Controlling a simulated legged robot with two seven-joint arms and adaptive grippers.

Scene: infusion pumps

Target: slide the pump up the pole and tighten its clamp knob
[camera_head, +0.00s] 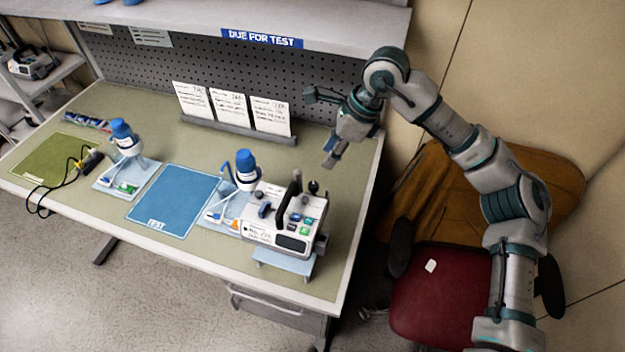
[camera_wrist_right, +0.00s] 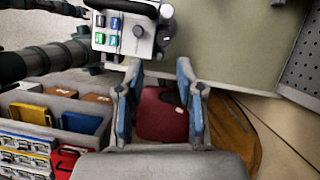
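A white infusion pump (camera_head: 285,215) with a black carry handle, colored buttons and a dark screen sits on a small pale stand at the table's right front corner. A black round knob (camera_head: 314,187) sticks up at its back right. The pump also shows at the top of the right wrist view (camera_wrist_right: 122,35), with a grey dial on its face. I cannot make out a pole. My right gripper (camera_head: 325,128) hangs in the air behind and above the pump, apart from it. In the right wrist view its two blue-lined fingers (camera_wrist_right: 162,85) stand apart with nothing between. My left gripper is not visible.
The table holds a blue TEST mat (camera_head: 175,200), blue-capped bottles on trays, a green mat (camera_head: 55,160) and a card rack (camera_head: 240,132). A shelf (camera_head: 210,18) overhangs the back. A red chair (camera_head: 440,295) stands right of the table. Colored bins (camera_wrist_right: 55,120) show in the wrist view.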

